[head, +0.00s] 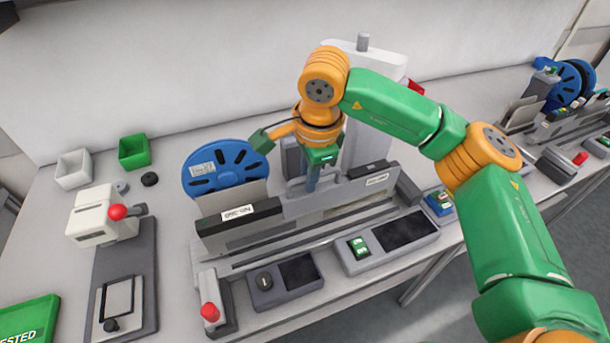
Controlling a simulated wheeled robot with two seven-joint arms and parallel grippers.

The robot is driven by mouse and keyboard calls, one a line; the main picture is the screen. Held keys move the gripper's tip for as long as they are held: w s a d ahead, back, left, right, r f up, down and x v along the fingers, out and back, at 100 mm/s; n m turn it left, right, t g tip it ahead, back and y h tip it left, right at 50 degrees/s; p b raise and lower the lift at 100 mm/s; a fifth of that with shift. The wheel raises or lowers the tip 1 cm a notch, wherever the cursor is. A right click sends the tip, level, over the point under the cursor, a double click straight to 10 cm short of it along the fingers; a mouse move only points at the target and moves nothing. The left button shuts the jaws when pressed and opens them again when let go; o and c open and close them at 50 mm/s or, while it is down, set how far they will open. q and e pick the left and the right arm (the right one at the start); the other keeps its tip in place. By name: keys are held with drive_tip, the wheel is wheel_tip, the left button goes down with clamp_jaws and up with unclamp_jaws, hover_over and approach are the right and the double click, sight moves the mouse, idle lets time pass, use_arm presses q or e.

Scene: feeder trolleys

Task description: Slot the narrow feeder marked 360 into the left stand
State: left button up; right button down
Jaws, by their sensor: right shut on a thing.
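The narrow feeder (285,211) is a long grey body lying across the middle of the table. A small white label near its left end looks upside down and seems to include 360. A blue reel (226,164) is at its left end. My right gripper (313,181) reaches down from above and is shut on the feeder's handle around mid-length; the arm hides part of the grip. The left stand (262,262) is the grey base under and in front of the feeder. I cannot tell whether the feeder is seated in it. My left gripper is out of view.
A red-knobbed lever (210,311) and control boxes (390,238) line the front. At left are a white device (102,215) with a red knob, a white bin (73,169), a green bin (134,152) and a green tray (29,320). Another blue reel (570,84) stands far right.

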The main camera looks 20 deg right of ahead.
drive_tip(key=shift+d, duration=0.6)
drive_tip(key=c, duration=0.8)
unclamp_jaws()
drive_tip(key=shift+s, duration=0.1)
